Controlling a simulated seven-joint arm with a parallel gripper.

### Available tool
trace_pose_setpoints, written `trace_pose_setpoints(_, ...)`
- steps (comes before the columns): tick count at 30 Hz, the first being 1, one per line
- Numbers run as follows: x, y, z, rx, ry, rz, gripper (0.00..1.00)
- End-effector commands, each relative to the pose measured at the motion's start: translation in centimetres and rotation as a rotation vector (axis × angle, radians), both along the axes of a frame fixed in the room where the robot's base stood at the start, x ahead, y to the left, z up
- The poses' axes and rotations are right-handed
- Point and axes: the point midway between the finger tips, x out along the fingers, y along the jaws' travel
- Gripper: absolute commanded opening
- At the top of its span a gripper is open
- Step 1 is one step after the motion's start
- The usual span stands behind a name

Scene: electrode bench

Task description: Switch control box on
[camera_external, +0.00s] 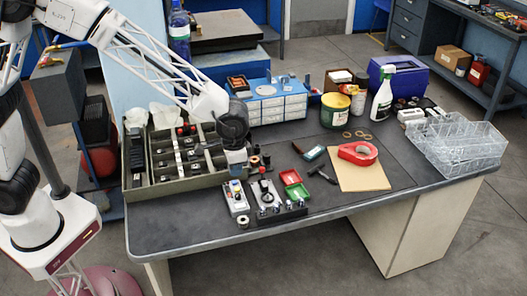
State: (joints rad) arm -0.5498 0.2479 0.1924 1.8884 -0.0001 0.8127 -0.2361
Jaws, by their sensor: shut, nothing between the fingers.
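What looks like the control box (236,203) is a small pale box with small coloured parts on top. It lies near the front edge of the bench, left of a dark stand with metal parts (268,203). The position of its switch is too small to tell. My gripper (235,172) points down just behind and above the box, close to the right end of the green tray. Its fingers are shut and hold nothing. I cannot tell whether the fingertips touch the box.
A divided green tray (178,190) fills the bench's left side. A blue drawer unit (268,105) stands behind. The front right bench top is clear.

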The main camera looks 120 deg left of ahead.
Motion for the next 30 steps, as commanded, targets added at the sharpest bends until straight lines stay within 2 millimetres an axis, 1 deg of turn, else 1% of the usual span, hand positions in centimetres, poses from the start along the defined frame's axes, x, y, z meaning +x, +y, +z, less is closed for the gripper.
trace_pose_setpoints(8,0.0,0.0,-0.1,0.000,0.000,0.000,0.00)
trace_pose_setpoints(14,0.0,-0.1,-1.1,-0.001,0.001,-0.001,0.00)
trace_pose_setpoints(20,-0.1,-0.1,-3.2,-0.001,0.003,-0.001,0.00)
trace_pose_setpoints(30,0.0,-0.1,-8.3,-0.001,0.002,-0.001,0.00)
